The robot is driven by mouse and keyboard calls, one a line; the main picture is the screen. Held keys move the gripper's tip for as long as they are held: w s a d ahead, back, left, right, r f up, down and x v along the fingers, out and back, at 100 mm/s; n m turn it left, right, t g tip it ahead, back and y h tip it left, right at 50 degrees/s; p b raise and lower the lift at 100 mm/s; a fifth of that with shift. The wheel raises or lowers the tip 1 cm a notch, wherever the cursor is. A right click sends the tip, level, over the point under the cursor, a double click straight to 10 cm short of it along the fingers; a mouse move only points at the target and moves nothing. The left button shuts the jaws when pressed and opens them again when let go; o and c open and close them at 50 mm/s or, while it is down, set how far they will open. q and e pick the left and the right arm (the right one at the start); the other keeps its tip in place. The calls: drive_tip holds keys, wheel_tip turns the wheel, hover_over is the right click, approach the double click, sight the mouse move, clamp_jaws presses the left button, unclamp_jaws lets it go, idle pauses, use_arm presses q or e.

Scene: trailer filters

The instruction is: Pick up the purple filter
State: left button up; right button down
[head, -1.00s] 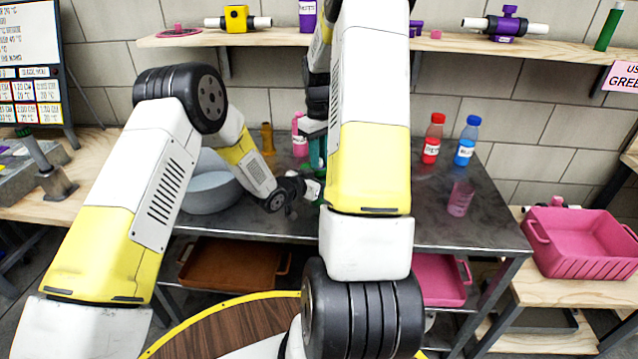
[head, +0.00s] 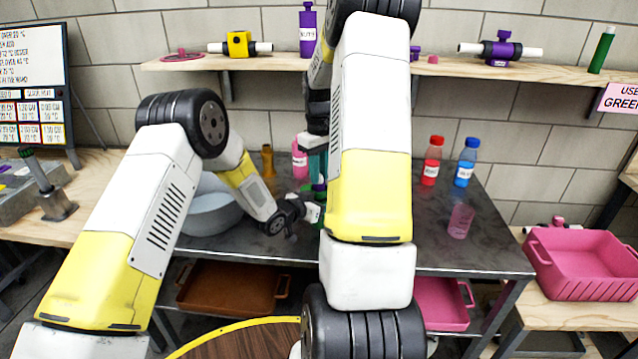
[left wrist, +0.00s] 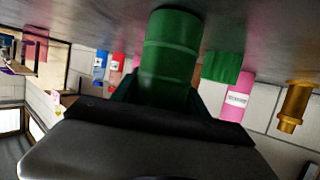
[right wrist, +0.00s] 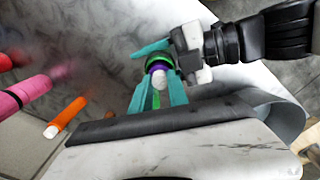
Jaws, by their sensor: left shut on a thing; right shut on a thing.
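A purple part with a white end (right wrist: 159,78), which looks like the filter, shows in the right wrist view inside a green ring-like housing (right wrist: 150,62). The teal fingers of my right gripper (right wrist: 158,92) are closed around it. In the head view my right gripper (head: 314,165) points down over the metal table, partly hidden by my right arm. My left gripper (head: 312,212) reaches in from the left, just below it. In the left wrist view it is shut on a green cylinder (left wrist: 170,55), the housing. How deep the purple part sits in it is unclear.
A grey bowl (head: 208,212) stands left of the grippers. A pink bottle (head: 299,160) and an orange part (head: 267,160) stand behind. Red (head: 432,160) and blue (head: 466,162) bottles stand right. Another purple unit with white pipes (head: 502,48) sits on the shelf (head: 370,64). A pink crate (head: 585,265) stands far right.

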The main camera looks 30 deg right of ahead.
wheel_tip(320, 180, up, 16)
drive_tip(key=shift+f, duration=0.1)
use_arm(q)
drive_tip(key=o, duration=1.6)
drive_tip(key=shift+c, duration=0.2)
